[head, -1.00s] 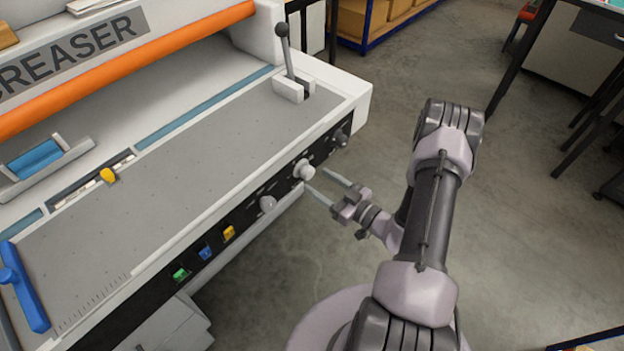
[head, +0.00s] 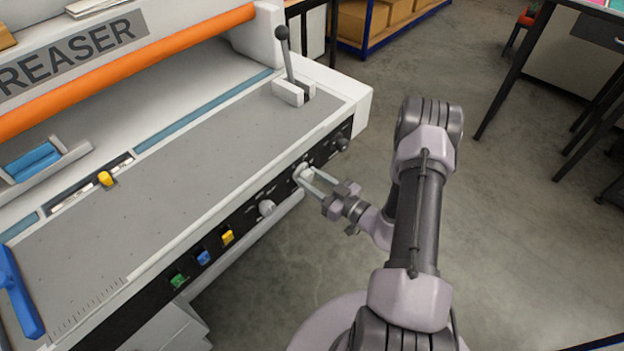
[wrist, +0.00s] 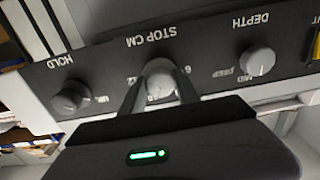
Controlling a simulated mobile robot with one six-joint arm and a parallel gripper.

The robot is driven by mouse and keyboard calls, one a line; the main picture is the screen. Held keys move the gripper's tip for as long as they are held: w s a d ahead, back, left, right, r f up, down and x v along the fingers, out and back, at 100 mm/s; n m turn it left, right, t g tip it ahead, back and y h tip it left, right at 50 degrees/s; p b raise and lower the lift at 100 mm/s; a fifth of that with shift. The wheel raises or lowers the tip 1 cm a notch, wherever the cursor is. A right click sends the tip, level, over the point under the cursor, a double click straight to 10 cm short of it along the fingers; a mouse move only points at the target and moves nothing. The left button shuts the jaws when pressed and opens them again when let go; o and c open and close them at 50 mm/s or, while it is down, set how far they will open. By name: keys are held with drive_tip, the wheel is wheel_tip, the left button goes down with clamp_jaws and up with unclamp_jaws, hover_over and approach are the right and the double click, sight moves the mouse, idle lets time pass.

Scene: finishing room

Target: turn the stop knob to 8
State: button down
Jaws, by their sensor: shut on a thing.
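The stop knob (wrist: 160,82) is a light grey round knob under the upside-down label STOP CM in the wrist view. Part of its number scale shows beside it, but its exact setting is hard to read. In the head view the stop knob (head: 302,173) is on the black front panel of the creaser. My gripper (head: 310,176) reaches it from the right, and its fingers are shut on the knob's two sides. In the wrist view my gripper (wrist: 160,92) has one finger on each side of the knob.
The dark HOLD knob (wrist: 72,97) and the light DEPTH knob (wrist: 257,61) flank the stop knob. Yellow (head: 227,237), blue (head: 204,257) and green (head: 179,280) switches sit further left on the panel. A lever (head: 288,58) stands on the creaser's top.

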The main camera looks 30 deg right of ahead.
drive_tip(key=shift+n, duration=0.3)
drive_tip(key=n+p, duration=0.2)
drive_tip(key=n, duration=0.3)
drive_tip(key=shift+n, duration=0.3)
drive_tip(key=n, duration=0.5)
drive_tip(key=shift+p, duration=0.4)
drive_tip(key=shift+n, duration=0.4)
drive_tip(key=c, duration=0.9)
unclamp_jaws()
drive_tip(key=shift+d, duration=0.1)
drive_tip(key=p+v, duration=0.4)
drive_tip(key=v, duration=1.3)
drive_tip(key=shift+s, duration=0.2)
